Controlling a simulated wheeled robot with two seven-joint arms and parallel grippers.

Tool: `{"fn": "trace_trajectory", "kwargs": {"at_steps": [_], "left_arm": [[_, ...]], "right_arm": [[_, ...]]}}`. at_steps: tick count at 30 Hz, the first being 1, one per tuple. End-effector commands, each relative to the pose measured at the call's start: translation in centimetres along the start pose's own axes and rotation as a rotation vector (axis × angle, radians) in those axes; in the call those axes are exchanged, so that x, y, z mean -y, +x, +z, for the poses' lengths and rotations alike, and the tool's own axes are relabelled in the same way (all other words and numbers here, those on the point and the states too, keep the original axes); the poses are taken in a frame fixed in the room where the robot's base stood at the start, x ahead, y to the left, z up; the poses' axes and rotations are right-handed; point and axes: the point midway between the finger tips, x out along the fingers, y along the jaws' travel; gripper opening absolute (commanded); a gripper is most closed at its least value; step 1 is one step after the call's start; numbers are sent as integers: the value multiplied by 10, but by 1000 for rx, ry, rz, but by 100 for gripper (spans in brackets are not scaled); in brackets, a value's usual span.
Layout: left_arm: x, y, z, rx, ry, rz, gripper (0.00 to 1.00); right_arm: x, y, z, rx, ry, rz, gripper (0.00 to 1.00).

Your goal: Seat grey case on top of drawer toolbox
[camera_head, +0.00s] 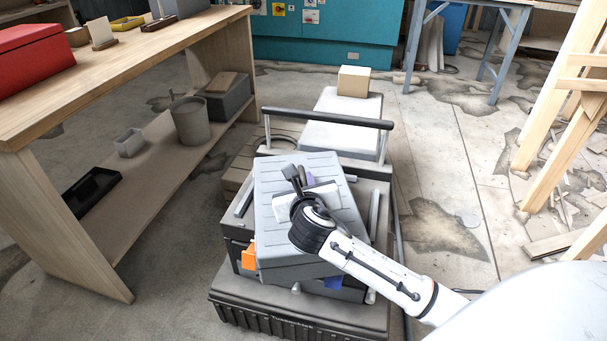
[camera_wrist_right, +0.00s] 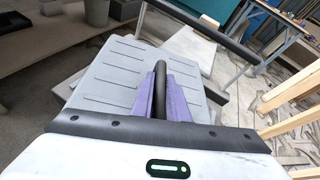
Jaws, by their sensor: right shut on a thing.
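The case's lid also shows in the right wrist view (camera_wrist_right: 112,75). My right gripper (camera_head: 304,180) is shut on the case's dark handle (camera_wrist_right: 160,88), with its purple fingers (camera_wrist_right: 160,92) on either side. The case and arm hide most of the toolbox's top. My left gripper is not in view.
A dark bottom box (camera_head: 295,318) lies under the toolbox. A black push bar (camera_head: 327,118) rises behind it. A wooden workbench (camera_head: 110,85) stands at left. A white box (camera_head: 345,115) with a small carton (camera_head: 354,81) is behind.

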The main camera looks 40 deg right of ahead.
Motion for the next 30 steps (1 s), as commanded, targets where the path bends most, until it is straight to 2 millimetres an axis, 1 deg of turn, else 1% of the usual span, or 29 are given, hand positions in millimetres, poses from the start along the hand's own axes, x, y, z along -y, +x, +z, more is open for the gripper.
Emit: {"fn": "trace_trajectory", "kwargs": {"at_steps": [1,4,10,16,17,18,20,30], "left_arm": [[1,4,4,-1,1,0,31],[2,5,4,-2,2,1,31],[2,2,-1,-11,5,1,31],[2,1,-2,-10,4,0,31],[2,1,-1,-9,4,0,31],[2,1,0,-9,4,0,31],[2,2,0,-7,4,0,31],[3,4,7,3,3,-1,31]], "right_arm": [[-1,4,-4,13,3,-2,0],[-3,7,-11,14,4,0,0],[-3,6,-10,15,5,0,0],[-3,7,-12,14,3,-1,0],[-4,8,-19,2,0,0,17],[-4,8,-18,2,1,0,24],[-4,8,-18,2,1,0,33],[-4,7,-16,3,2,0,33]]}}
